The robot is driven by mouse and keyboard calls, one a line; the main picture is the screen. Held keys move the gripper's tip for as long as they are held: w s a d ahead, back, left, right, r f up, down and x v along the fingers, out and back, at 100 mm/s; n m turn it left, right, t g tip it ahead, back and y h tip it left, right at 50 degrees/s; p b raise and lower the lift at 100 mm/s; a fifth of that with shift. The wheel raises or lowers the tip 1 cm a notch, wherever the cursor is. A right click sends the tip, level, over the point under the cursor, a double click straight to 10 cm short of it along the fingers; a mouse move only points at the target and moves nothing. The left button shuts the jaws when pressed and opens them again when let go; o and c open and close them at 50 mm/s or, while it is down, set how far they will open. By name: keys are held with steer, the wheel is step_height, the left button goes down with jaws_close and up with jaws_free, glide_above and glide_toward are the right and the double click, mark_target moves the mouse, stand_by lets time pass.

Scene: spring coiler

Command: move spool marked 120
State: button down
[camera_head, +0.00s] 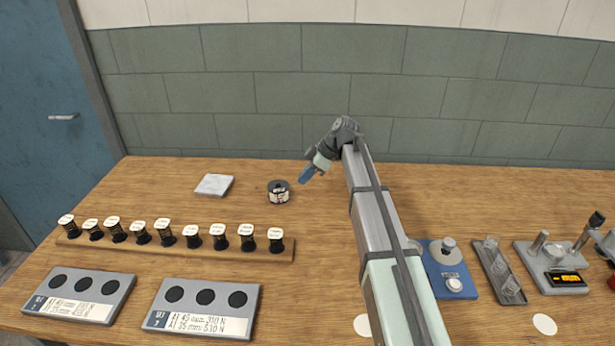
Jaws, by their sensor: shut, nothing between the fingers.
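A row of several small dark spools with pale tops stands in a wooden rack (180,249) at the left of the table. The marks on their tops are too small to read, so I cannot tell which is marked 120. A larger dark round spool (278,192) with a pale label stands alone behind the rack's right end; its label is not legible either. My gripper (306,176) is up and to the right of this lone spool, apart from it, pointing down and left. It is shut with nothing in it.
Two grey panels, one left (120,285) and one right (257,292), each with three dark holes, lie in front of the rack. A white square (214,184) lies behind. A blue device (462,288), a grey tray (480,251) and a grey instrument (533,276) stand right of my arm.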

glide_toward(273, 185)
steer(key=x, duration=0.5)
steer(key=shift+a, duration=0.45)
steer(key=shift+a+f, duration=0.15)
steer(key=shift+f, duration=0.6)
